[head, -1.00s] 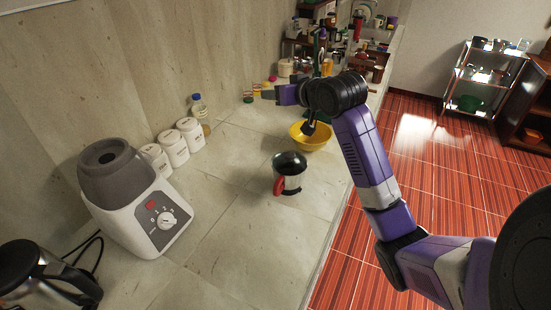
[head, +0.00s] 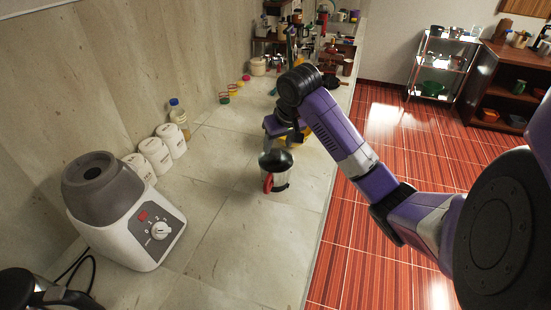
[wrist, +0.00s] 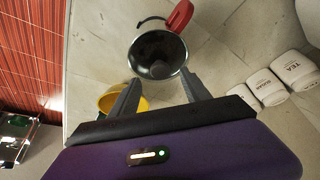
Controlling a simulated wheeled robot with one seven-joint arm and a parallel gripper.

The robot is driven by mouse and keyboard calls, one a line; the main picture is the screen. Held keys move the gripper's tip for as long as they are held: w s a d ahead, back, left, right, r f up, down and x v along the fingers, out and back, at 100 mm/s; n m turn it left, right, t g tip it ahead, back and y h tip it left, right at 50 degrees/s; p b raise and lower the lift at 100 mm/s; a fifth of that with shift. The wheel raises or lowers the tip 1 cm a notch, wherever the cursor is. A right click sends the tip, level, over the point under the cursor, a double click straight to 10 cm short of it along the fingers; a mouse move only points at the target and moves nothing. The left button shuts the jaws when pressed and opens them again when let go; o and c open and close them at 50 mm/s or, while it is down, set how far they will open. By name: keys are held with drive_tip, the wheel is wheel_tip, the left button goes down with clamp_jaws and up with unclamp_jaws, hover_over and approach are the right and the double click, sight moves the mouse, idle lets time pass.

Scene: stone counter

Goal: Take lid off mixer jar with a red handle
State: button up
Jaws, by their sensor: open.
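The mixer jar (head: 280,180) stands upright on the stone counter, with a clear body, a red handle (head: 267,182) on its near left side and a dark lid (head: 276,160) on top. In the wrist view the dark round lid (wrist: 157,52) is ahead of the fingers and the red handle (wrist: 180,15) points away at the top. My gripper (wrist: 158,88) is open and empty, its two dark fingers pointing at the jar's near rim.
A yellow bowl (wrist: 108,101) is close beside my gripper. The mixer base (head: 128,225) stands at the left, with white canisters (head: 155,153) and a bottle (head: 178,118) along the wall. A kettle (head: 35,292) is at the lower left. The counter in front of the jar is clear.

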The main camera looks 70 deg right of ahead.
sight(276, 152)
drive_tip(key=shift+x, duration=1.75)
clamp_jaws()
